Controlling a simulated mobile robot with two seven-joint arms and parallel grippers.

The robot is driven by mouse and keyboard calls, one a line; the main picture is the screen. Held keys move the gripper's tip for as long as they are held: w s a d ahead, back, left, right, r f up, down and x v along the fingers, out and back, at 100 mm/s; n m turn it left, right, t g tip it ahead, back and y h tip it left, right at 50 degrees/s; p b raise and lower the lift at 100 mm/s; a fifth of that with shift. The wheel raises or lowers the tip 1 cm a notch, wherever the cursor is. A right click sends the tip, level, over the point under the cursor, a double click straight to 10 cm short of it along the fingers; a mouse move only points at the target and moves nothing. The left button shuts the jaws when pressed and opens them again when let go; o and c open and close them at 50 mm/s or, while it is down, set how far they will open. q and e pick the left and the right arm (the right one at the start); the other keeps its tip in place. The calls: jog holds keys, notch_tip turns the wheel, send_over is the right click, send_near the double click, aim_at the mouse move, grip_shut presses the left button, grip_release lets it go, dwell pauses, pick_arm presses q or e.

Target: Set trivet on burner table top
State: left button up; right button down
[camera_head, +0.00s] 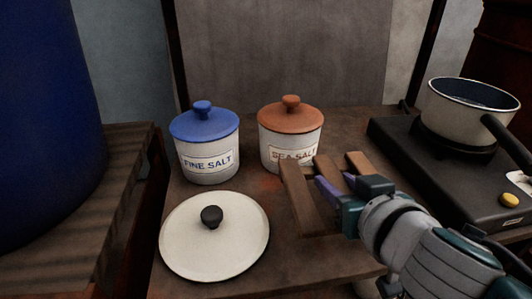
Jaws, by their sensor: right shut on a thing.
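The trivet (303,200), made of dark brown wooden slats, is in my right gripper (339,187). The gripper is shut on it, with purple fingertips around one slat. The trivet is over the front middle of the burner table top (290,262), in front of the sea salt jar and right of the white lid. I cannot tell whether it touches the wood. The gripper hides part of its right side. My left gripper is not in view.
A blue-lidded fine salt jar (207,145) and an orange-lidded sea salt jar (289,135) stand behind. A white lid (214,250) lies front left. A black burner (395,140) bears a white pot (460,115) at right. A blue vat (45,120) stands left.

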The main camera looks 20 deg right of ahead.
notch_tip(320, 180, down, 5)
jog(key=b, duration=0.3)
jog(key=shift+c, duration=2.2)
grip_release()
jog(key=shift+r, duration=0.1)
